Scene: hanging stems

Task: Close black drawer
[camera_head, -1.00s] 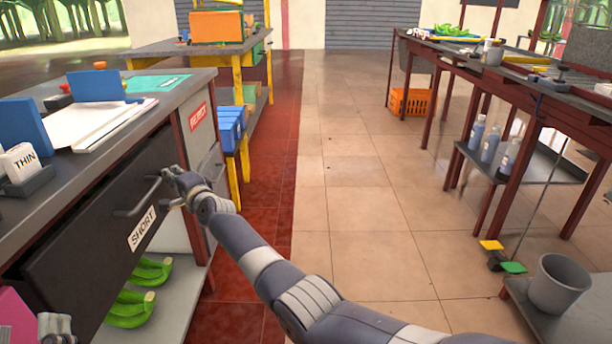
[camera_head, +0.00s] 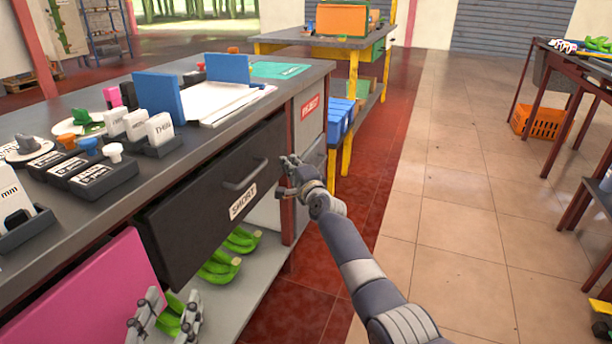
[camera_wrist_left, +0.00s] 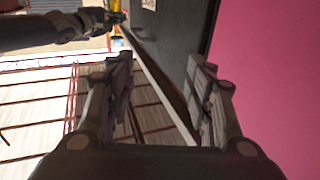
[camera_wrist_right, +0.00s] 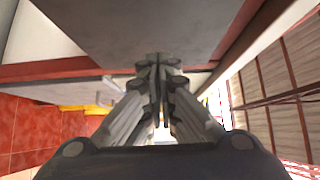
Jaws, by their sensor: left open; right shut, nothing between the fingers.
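The black drawer (camera_head: 210,200) sits in the workbench on the left, with a grey bar handle (camera_head: 245,177) and a label reading SHORT (camera_head: 243,202). It stands out from the bench front, so it is partly open. My right gripper (camera_head: 289,168) is shut and empty, just right of the drawer's handle end; I cannot tell if it touches the front. It also shows shut in the right wrist view (camera_wrist_right: 160,70). My left gripper (camera_head: 165,318) is open and empty, low in front of the pink panel (camera_head: 90,295). In the left wrist view, the open fingers (camera_wrist_left: 165,90) have the dark drawer front beyond them.
Green bananas (camera_head: 222,265) lie on the shelf under the drawer. Label blocks, blue boards (camera_head: 158,97) and papers stand on the bench top. Blue bins (camera_head: 340,122) are beyond the bench.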

